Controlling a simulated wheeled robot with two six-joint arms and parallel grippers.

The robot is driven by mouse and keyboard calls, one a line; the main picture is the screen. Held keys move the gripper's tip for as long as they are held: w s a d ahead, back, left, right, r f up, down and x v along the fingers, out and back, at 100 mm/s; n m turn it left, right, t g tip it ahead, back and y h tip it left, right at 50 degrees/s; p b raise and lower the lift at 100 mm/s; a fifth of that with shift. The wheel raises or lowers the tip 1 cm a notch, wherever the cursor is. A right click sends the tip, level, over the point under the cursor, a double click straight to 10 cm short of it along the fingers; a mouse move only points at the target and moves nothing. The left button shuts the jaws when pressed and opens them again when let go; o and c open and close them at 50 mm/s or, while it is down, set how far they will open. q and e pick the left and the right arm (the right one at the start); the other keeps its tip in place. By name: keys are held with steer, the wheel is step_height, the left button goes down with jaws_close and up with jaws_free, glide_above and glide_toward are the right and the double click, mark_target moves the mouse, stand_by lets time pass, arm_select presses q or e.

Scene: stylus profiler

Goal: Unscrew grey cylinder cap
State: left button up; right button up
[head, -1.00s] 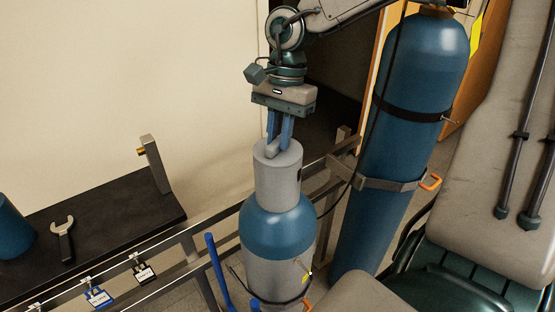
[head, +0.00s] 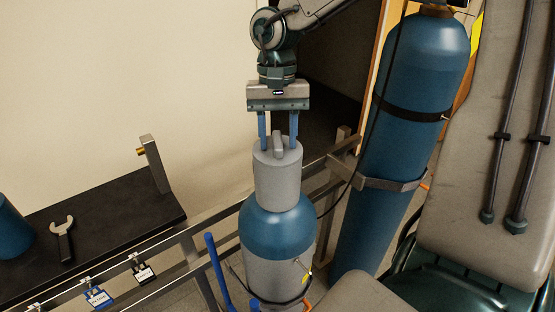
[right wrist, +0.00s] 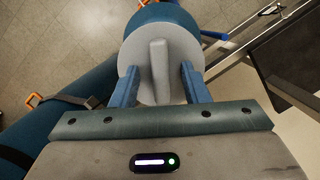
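The grey cylinder cap (head: 278,178) sits upright on top of a blue and grey gas cylinder (head: 277,230) in the middle of the head view. A raised grey ridge (head: 278,145) runs across its top. My right gripper (head: 279,146) points down over the cap, with its blue fingers open on either side of the ridge. In the right wrist view the cap (right wrist: 182,58) and its ridge (right wrist: 159,70) lie between the spread fingers (right wrist: 160,92), with gaps on both sides. My left gripper is not in view.
A tall blue cylinder (head: 415,90) is strapped to a metal rack (head: 330,180) on the right. At left, a black bench (head: 110,225) holds a wrench (head: 62,238) and part of another blue cylinder (head: 10,230). Tagged locks (head: 97,297) hang on the rail.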

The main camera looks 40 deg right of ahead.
steer(key=shift+r, duration=0.15)
steer(key=shift+c, duration=0.3)
steer(key=p+v, duration=0.1)
steer(key=v, duration=0.1)
steer(key=p+v, duration=0.2)
steer(key=s+a+p+v, duration=0.1)
steer(key=p+v, duration=0.1)
steer(key=v, duration=0.1)
steer(key=shift+r, duration=0.15)
steer(key=shift+r, duration=0.25)
steer(key=p+v, duration=0.4)
steer(key=v, duration=0.2)
steer(key=shift+r+p, duration=0.35)
steer(key=shift+r, duration=0.05)
